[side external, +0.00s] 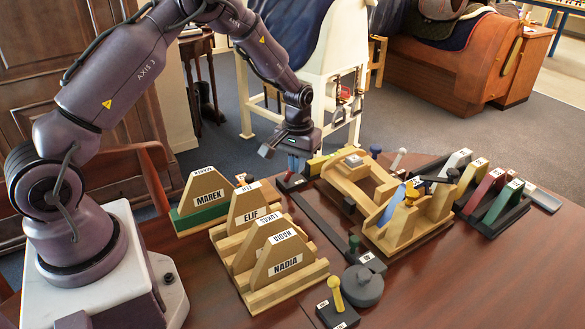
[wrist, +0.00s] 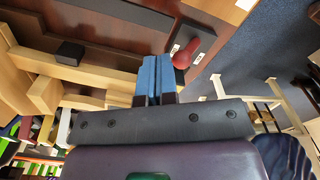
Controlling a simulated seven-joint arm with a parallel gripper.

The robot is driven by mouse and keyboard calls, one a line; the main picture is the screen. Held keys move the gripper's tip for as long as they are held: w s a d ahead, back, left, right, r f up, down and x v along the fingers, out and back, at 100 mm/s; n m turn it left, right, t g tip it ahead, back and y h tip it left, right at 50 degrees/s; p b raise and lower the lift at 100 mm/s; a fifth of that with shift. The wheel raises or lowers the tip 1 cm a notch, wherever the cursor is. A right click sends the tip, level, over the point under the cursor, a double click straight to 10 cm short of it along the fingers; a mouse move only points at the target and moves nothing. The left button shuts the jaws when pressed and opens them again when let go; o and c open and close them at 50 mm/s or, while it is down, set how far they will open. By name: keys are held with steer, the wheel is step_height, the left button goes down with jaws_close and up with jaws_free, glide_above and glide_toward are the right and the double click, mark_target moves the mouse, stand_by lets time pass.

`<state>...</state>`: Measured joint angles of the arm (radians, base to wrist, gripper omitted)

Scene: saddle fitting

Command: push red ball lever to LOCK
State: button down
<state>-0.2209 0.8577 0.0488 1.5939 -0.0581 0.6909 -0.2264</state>
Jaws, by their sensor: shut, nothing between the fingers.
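The red ball lever (wrist: 184,59) shows in the wrist view as a red knob on a dark base plate (wrist: 203,40) with two small white labels. The lettering is too small to read, so I cannot tell which label is LOCK. My gripper (wrist: 155,62) has its two blue fingers together, empty, just left of the red knob in that view. I cannot tell whether they touch it. In the side view my gripper (side external: 293,163) points down over the lever's black base (side external: 291,184), and its fingers largely hide the red knob.
Wooden stands with name cards (side external: 285,264) stand at the left of the table. A wooden fixture (side external: 399,235) with several levers is right of my gripper. A yellow-knob lever (side external: 336,292) and a dark round weight (side external: 362,286) are at the front. Colored wedges (side external: 484,190) stand at the right.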

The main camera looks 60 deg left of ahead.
steer(key=shift+f, duration=1.25)
steer(key=shift+a, duration=0.1)
stand_by(0.3)
steer(key=shift+s+a+f, duration=0.1)
steer(key=shift+s+a, duration=0.05)
steer(key=shift+a, duration=1.4)
steer(key=shift+d, duration=0.6)
steer(key=shift+r, duration=3.65)
